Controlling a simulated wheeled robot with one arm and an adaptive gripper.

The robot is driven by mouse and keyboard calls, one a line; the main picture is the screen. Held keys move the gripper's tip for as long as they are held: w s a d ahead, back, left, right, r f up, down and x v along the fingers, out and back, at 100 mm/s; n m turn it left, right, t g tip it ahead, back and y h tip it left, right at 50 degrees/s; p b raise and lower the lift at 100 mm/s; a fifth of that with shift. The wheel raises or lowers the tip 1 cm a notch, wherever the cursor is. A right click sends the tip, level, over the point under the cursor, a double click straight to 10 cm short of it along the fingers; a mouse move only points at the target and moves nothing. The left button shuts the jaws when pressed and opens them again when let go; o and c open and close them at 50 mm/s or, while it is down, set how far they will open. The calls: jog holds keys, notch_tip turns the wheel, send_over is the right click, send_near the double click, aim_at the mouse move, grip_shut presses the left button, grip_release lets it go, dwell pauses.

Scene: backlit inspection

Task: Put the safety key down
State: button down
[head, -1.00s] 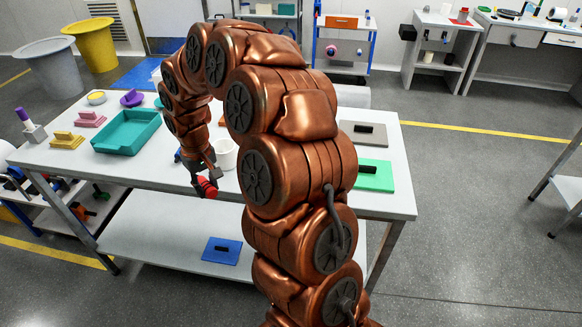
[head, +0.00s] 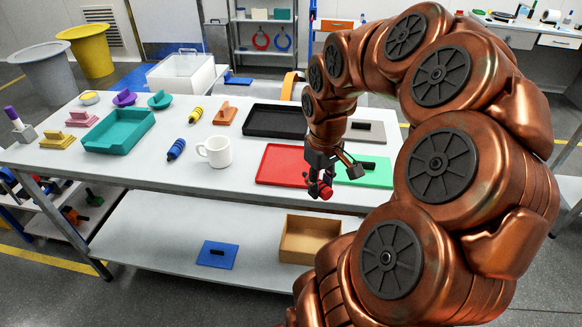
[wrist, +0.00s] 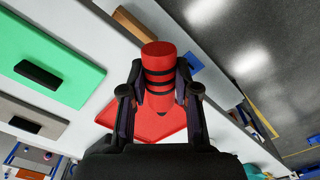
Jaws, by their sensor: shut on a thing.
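The safety key (head: 326,193), a red cylinder with black bands, is held in my gripper (head: 319,187) near the front edge of the white table. In the wrist view the key (wrist: 159,62) sits between the two dark fingers of my gripper (wrist: 158,90), which are shut on it from both sides. In the head view the key appears just right of the red tray (head: 270,176) and in front of the green board (head: 372,179). The red tray also shows behind the key in the wrist view (wrist: 120,112). The key's height above the table is hard to tell.
A black tray (head: 262,133) and a grey board (head: 372,130) lie farther back. A white mug (head: 218,152), a blue banded cylinder (head: 176,149), a yellow one (head: 196,116) and a teal tray (head: 100,145) stand left. A cardboard box (head: 300,257) is on the lower shelf.

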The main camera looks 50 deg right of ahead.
jog(key=shift+w+d, duration=0.2)
jog(key=shift+d, duration=0.05)
jog(key=p, duration=0.4)
send_over(293, 168)
jog(key=shift+f, duration=0.8)
jog(key=shift+s+f+p, duration=0.1)
jog(key=shift+f+p, duration=0.7)
jog(key=shift+f, duration=0.9)
jog(key=shift+f, duration=0.1)
jog(key=shift+f, duration=0.1)
jog(key=c, duration=0.9)
grip_release()
jog(key=shift+o, duration=0.2)
